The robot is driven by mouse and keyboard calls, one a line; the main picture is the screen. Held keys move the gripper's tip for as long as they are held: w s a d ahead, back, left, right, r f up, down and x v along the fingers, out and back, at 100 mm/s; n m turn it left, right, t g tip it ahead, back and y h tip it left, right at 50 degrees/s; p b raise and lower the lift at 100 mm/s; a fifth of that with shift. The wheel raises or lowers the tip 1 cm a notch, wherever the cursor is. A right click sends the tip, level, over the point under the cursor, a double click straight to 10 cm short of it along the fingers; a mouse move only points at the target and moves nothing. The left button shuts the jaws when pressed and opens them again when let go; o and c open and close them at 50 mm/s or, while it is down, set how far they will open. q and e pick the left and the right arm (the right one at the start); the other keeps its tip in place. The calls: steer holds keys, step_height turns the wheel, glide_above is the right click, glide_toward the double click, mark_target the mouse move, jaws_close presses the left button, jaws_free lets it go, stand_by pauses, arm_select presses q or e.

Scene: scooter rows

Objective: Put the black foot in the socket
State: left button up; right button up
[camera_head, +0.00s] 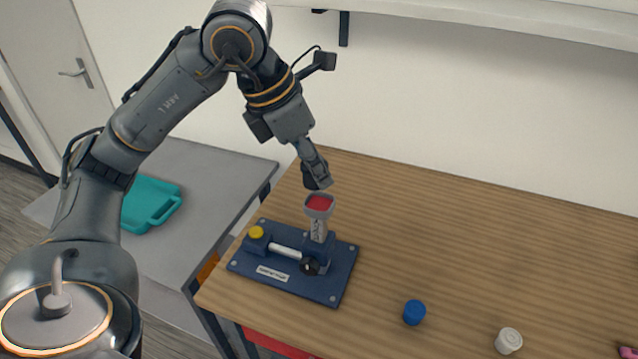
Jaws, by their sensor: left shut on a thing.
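My left gripper (317,178) points down above the blue board and is shut. A small dark piece sits between its dark fingertips and is hard to tell apart from them; I take it as the black foot. Just below the fingertips is a grey square cup with a red inside (319,203), which looks like the socket, on a pale post standing on the blue board (330,289). Whether the foot touches the cup, I cannot tell. My right gripper is out of view.
The board also carries a yellow cap (256,232), a white rod (285,251) and a black knob (311,266). A blue cap (414,312) and a white cap (508,341) stand on the wooden table (470,240). A teal tray (150,204) lies on the grey table at left. The table's back right is clear.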

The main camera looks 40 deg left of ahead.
arm_select(q)
glide_toward(327, 202)
steer(key=shift+w+d+f, duration=0.55)
steer(key=shift+w+d, duration=0.1)
steer(key=shift+d, duration=0.05)
steer(key=f, duration=0.3)
steer(key=shift+w+a+f+p, duration=0.15)
steer(key=shift+w+f+p, duration=0.05)
steer(key=shift+w+p, duration=0.2)
steer(key=shift+f, duration=0.3)
steer(key=shift+f, duration=0.15)
steer(key=o, duration=1.1)
steer(key=shift+s, duration=0.1)
